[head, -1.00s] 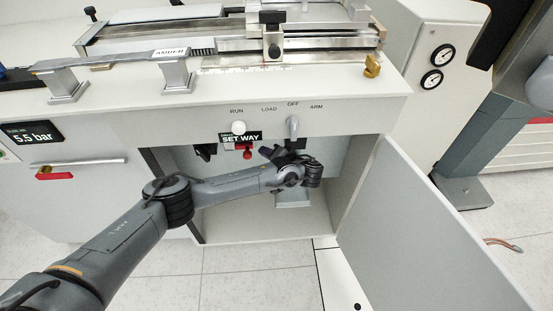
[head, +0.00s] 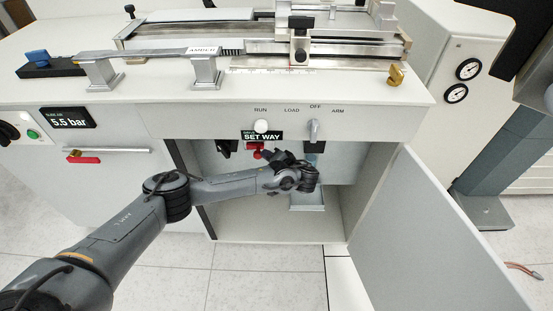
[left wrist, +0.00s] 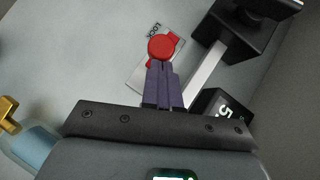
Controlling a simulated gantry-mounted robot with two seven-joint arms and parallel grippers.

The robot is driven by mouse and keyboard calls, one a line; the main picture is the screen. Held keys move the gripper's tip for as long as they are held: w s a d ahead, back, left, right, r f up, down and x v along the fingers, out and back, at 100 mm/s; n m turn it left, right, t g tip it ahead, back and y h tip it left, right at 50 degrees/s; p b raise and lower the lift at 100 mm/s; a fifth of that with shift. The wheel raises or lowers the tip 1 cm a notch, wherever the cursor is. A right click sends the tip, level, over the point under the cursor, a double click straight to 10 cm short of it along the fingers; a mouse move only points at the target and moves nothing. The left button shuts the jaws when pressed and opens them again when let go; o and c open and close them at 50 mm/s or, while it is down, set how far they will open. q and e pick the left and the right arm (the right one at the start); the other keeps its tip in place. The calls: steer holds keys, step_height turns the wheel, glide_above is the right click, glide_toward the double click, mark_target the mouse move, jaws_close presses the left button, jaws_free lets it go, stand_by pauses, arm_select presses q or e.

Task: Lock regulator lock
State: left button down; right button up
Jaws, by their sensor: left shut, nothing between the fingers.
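The regulator lock is a round red knob (left wrist: 163,47) in front of a pale plate marked LOCK (left wrist: 150,62) in the left wrist view. In the head view a small red knob (head: 257,154) shows inside the open cabinet, below the SET WAY label. My left gripper (left wrist: 161,66) has its purple fingers together and empty. Their tips are at the lower edge of the knob; whether they touch it I cannot tell. In the head view this gripper (head: 275,156) is inside the cabinet, just right of the red knob. My right gripper is not in view.
The cabinet door (head: 430,235) stands open to the right. A dark fitting with a metal bar (left wrist: 208,70) and a small display (left wrist: 220,106) are close to the gripper. A blue-glass part with a brass top (left wrist: 10,115) is at lower left. The cabinet floor (head: 265,225) has free room.

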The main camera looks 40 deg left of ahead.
arm_select(q)
steer(key=shift+s+a+f, duration=0.1)
steer(key=shift+s+f, duration=0.05)
steer(key=shift+s, duration=0.3)
steer(key=shift+s+a+f, duration=0.1)
steer(key=shift+s+f, duration=0.05)
steer(key=shift+s, duration=0.3)
steer(key=w+p+v, duration=0.1)
steer(key=p+v, duration=0.1)
steer(key=v, duration=0.4)
steer(key=w+r+p+v, duration=0.1)
steer(key=p+v, duration=0.1)
steer(key=v, duration=0.5)
steer(key=shift+w+p, duration=0.4)
steer(key=shift+w, duration=0.2)
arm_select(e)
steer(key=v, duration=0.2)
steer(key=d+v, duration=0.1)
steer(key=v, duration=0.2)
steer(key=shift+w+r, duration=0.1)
arm_select(q)
steer(key=shift+f, duration=0.1)
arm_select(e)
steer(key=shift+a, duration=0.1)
